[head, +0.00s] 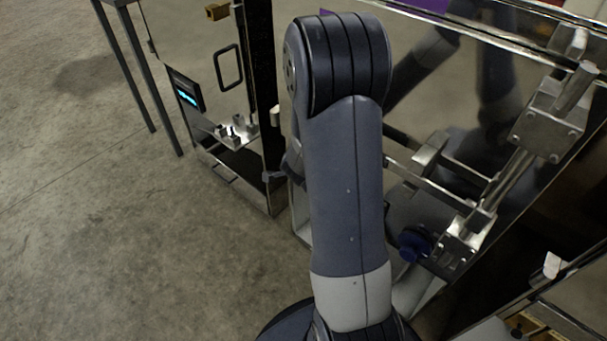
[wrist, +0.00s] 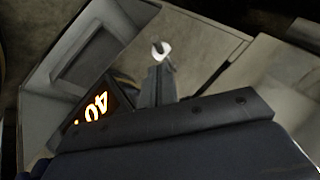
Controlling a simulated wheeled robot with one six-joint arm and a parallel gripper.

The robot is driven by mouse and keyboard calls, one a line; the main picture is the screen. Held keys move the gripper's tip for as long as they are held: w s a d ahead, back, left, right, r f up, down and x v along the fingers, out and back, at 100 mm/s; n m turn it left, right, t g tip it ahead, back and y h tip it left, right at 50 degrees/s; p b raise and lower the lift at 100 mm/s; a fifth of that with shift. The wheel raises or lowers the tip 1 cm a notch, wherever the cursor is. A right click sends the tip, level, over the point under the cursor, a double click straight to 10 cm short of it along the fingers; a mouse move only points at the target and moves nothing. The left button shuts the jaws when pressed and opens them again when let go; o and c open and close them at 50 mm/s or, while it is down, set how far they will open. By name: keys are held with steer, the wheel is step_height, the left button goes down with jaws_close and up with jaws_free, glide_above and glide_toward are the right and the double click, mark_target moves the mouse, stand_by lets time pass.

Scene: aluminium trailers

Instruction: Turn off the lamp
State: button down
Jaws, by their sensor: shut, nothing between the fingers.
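I cannot pick out a lamp for certain in either view. In the wrist view, my gripper (wrist: 157,74) has its dark fingers together and empty. A small silvery forked piece (wrist: 162,50) shows just past the fingertips; I cannot tell whether they touch it. A dark panel with glowing orange digits (wrist: 92,106) is at the left of the fingers, partly hidden by the gripper body. In the head view my arm fills the middle and my gripper is hidden.
In the head view, a machine with metal rods and blocks (head: 545,120) stands at the right, with a blue knob (head: 414,243) low on it. A glass-doored cabinet (head: 228,68) with a lit cyan screen (head: 187,97) stands behind left. The concrete floor (head: 90,230) at left is clear.

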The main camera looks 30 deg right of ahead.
steer(key=b+x, duration=0.2)
steer(key=x, duration=0.3)
steer(key=shift+w+d+f, duration=0.1)
steer(key=shift+w+f, duration=0.05)
steer(key=shift+f, duration=0.1)
steer(key=shift+f, duration=0.1)
steer(key=shift+f+h+b, duration=0.15)
steer(key=shift+h+b, duration=0.15)
steer(key=shift+b, duration=0.3)
steer(key=shift+a+f+b, duration=0.1)
steer(key=shift+a+b, duration=0.15)
steer(key=shift+b, duration=0.05)
steer(key=t+h+b, duration=0.1)
steer(key=b, duration=0.1)
steer(key=f+n+t+h+b, duration=0.1)
steer(key=h+b, duration=0.1)
steer(key=a+f+h+b, duration=0.1)
steer(key=b, duration=0.2)
steer(key=shift+s+a+f+n+t, duration=0.1)
steer(key=shift+s+n+t, duration=0.2)
steer(key=shift+s+t, duration=0.1)
